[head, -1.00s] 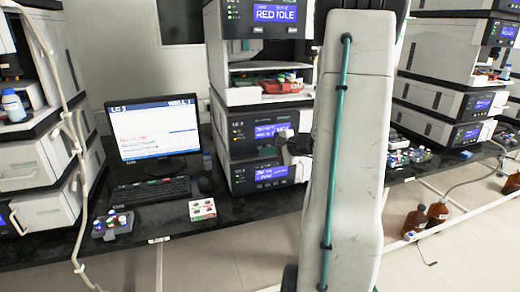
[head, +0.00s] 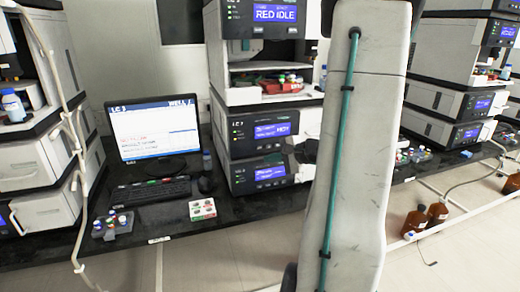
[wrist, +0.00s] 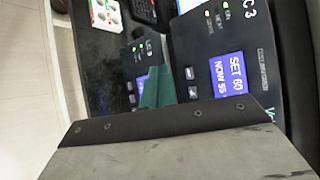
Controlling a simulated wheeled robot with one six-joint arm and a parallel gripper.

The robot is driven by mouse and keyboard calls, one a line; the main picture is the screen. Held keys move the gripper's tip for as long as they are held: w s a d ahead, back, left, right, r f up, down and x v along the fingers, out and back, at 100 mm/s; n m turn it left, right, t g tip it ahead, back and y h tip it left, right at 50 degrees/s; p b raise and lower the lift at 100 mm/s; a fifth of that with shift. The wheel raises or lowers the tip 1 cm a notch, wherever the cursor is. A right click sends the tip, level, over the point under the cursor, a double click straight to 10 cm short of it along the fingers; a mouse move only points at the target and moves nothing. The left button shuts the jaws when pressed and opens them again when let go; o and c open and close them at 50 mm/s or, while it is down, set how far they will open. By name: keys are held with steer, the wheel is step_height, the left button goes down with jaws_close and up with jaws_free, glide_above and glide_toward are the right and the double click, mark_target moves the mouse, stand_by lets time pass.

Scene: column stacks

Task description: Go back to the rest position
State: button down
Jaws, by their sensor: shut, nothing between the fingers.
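My arm stands upright across the right of centre in the head view and hides most of my gripper. Only a dark part of its end shows at the arm's left edge, beside the instrument stack (head: 262,140). In the wrist view my gripper (wrist: 156,88) shows as green fingertips close together past the grey housing, with nothing between them. They are in front of the instrument's dark panel, which has a lit blue screen (wrist: 228,78); I cannot tell whether they touch it.
A monitor (head: 155,130), keyboard (head: 150,191) and white card with coloured spots (head: 202,209) are on the black bench (head: 180,222). A vial rack (head: 112,225) is at the left. More instrument stacks stand on both sides. Brown bottles (head: 437,213) stand low at the right. The floor in front is clear.

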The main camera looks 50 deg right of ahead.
stand_by(0.7)
steer(key=s+a+r+n+g+y, duration=0.1)
steer(key=s+a+n+g+y, duration=0.25)
steer(key=a, duration=0.65)
steer(key=s+a+r+n+g+y, duration=0.1)
steer(key=s+a+n+g+y, duration=0.25)
steer(key=a, duration=0.65)
steer(key=s+a+r+n+g+h, duration=0.2)
steer(key=s+a+r+n+h, duration=0.2)
steer(key=s+a+n, duration=0.1)
steer(key=s+a+r+n+g+h, duration=0.2)
steer(key=s+a+r+n+h, duration=0.1)
steer(key=a+n, duration=0.5)
steer(key=shift+s+a+r+h, duration=0.35)
steer(key=shift+s+a+h, duration=0.3)
steer(key=shift+s+h, duration=0.35)
steer(key=shift+d, duration=0.1)
